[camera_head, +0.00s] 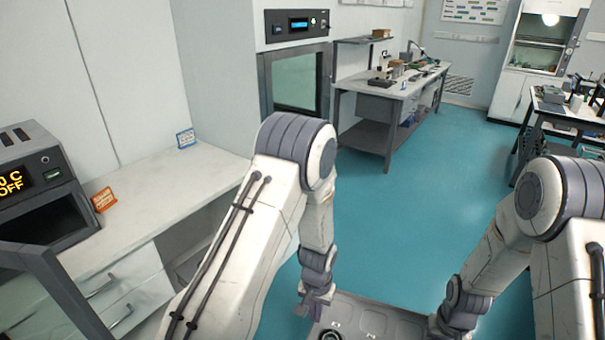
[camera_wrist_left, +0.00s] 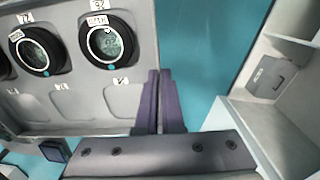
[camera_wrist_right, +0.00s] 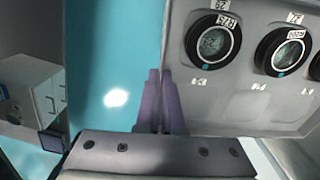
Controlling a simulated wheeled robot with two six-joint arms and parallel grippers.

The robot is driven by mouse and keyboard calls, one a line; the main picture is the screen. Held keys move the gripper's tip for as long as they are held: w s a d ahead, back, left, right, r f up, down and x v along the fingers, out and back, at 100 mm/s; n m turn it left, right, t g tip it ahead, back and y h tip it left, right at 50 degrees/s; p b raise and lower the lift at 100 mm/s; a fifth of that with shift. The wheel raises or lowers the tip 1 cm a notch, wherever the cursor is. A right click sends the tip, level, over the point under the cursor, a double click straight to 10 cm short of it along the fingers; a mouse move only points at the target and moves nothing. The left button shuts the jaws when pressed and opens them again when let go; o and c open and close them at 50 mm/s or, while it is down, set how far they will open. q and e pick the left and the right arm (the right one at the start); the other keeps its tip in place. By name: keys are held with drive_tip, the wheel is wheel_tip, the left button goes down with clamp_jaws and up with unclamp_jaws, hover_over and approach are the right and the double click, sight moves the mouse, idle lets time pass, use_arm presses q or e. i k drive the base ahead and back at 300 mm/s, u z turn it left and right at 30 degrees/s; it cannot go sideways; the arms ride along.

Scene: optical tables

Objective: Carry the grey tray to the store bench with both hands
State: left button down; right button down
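The grey tray (camera_head: 372,319) shows at the bottom of the head view, in front of me above the blue-green floor; its near part is cut off. Round black dial instruments sit in it, with small tags, in the left wrist view (camera_wrist_left: 37,50) and right wrist view (camera_wrist_right: 213,42). My left gripper (camera_head: 314,305) is at the tray's left end, its purple fingers (camera_wrist_left: 160,100) close together on the rim. My right gripper's fingers (camera_wrist_right: 160,100) are close together on the opposite rim; in the head view my wrist hides them. No bench is visibly marked as the store bench.
A white counter (camera_head: 165,185) with drawers, an oven-like device (camera_head: 42,185) and small signs runs along the left. A bench (camera_head: 395,85) with equipment stands at the back, a dark table (camera_head: 560,115) at right. The floor (camera_head: 385,215) between is clear.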

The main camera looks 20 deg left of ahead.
sight(192, 180)
drive_tip(key=i, duration=2.7)
drive_tip(key=u, duration=2.45)
drive_tip(key=i, duration=1)
drive_tip(key=u, duration=0.05)
